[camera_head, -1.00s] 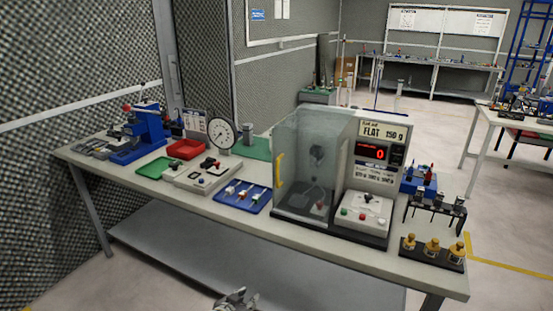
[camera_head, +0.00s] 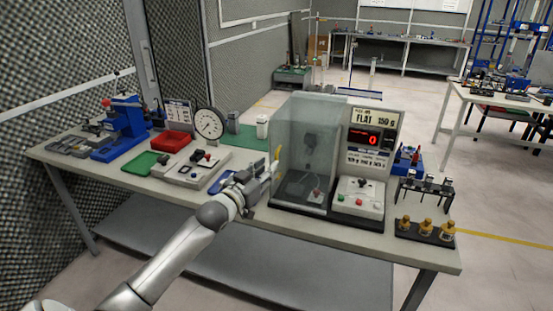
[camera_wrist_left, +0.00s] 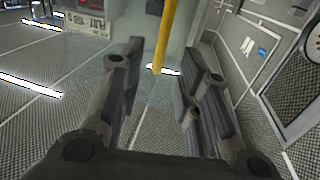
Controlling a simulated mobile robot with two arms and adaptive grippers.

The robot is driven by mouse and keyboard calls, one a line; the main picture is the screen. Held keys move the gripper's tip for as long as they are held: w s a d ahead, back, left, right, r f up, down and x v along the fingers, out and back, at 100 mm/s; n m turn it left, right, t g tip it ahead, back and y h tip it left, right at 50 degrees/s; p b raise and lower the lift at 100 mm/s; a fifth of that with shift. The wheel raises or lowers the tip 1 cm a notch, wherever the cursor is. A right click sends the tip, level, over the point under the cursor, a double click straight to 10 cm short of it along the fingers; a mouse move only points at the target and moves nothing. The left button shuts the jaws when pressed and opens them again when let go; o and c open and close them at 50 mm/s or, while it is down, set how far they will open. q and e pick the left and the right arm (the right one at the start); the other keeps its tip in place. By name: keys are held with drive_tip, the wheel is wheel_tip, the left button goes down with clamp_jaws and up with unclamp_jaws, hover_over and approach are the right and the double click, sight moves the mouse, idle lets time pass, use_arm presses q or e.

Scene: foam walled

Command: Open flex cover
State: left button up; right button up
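The flex cover (camera_head: 312,135) is a clear, greyish box on the left part of the flex tester (camera_head: 373,130); it looks closed. Its yellow handle (camera_head: 276,162) is on its left side. My left gripper (camera_head: 266,172) is at the handle, in front of the cover's left edge. In the left wrist view my left gripper (camera_wrist_left: 168,62) has its fingers apart, with the yellow handle (camera_wrist_left: 165,38) between the fingertips and no clear contact. My right gripper is in neither view now.
A blue tray (camera_head: 222,182) is partly hidden behind my left arm. A dial gauge (camera_head: 209,123), a red bin (camera_head: 171,142) and a green tray (camera_head: 146,163) stand to the left on the bench (camera_head: 130,190). A rack of brass weights (camera_head: 425,231) stands at the right end.

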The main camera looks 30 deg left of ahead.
use_arm(q)
drive_tip(key=shift+w+a+p, duration=0.15)
drive_tip(key=shift+w+p, duration=0.35)
drive_tip(key=shift+w, duration=2.55)
drive_tip(key=shift+c, duration=0.3)
clamp_jaws()
